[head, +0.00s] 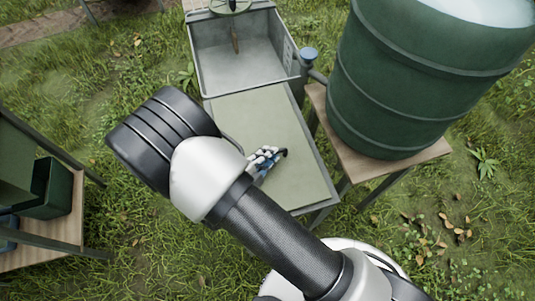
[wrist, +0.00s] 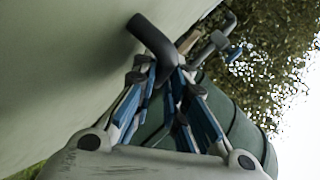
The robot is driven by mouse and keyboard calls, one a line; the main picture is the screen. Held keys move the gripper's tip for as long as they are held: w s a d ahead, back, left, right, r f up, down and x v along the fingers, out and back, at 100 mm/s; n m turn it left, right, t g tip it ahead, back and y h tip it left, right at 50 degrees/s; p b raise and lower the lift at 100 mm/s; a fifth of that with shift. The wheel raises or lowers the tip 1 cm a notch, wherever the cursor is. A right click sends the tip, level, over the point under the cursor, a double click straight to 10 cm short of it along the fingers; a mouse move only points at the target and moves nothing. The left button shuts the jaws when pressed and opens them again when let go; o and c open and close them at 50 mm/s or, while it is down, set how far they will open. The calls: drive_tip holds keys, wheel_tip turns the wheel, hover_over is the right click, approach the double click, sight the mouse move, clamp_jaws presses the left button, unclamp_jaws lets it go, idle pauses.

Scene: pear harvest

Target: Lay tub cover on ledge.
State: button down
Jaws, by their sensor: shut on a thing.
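The tub cover (head: 240,115) is a flat, pale green panel. In the head view it lies over the grey ledge (head: 318,192) at the near end of the tub, with the ledge's rim showing along its right side. I cannot tell whether it touches the ledge. My gripper (head: 272,158) is shut on the cover's dark handle. In the wrist view my gripper (wrist: 168,75) closes around the black bent handle (wrist: 150,36), with the cover's pale face (wrist: 60,60) filling the left. My arm hides part of the cover's left side.
The open grey tub (head: 240,60) is beyond the cover, with a green wheel (head: 230,5) at its far end. A large green barrel (head: 425,75) stands on a wooden stand (head: 400,166) close on the right. A wooden table with green bins (head: 48,190) is at left.

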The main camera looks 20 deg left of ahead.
drive_tip(key=c, duration=1.5)
unclamp_jaws()
drive_tip(key=shift+c, duration=0.2)
drive_tip(key=shift+f, duration=0.1)
drive_tip(key=v, duration=1.2)
